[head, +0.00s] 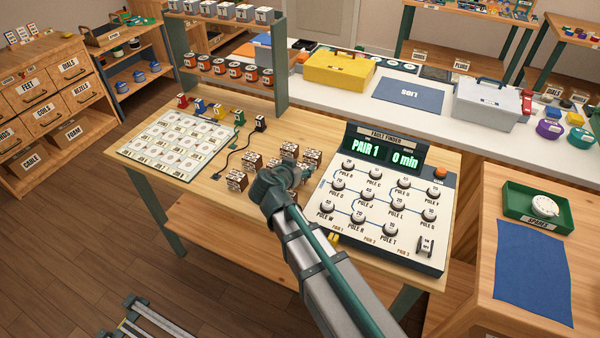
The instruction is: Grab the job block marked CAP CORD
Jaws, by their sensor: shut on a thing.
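Several small brown job blocks with pale labels stand in a group on the wooden bench; one job block (237,180) is left of my wrist, another (252,161) is behind it, and another (312,157) is to the right. Their labels are too small to read, so I cannot tell which is CAP CORD. My gripper (288,176) is at the end of my arm, low among these blocks. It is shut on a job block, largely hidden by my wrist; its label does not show.
The fault finder panel (385,205), reading PAIR 1 and 0 min, stands close to the right of my arm. A white card board (180,143) lies left. A corded black plug (260,123) is behind the blocks. A shelf rack (228,85) stands at the bench's back.

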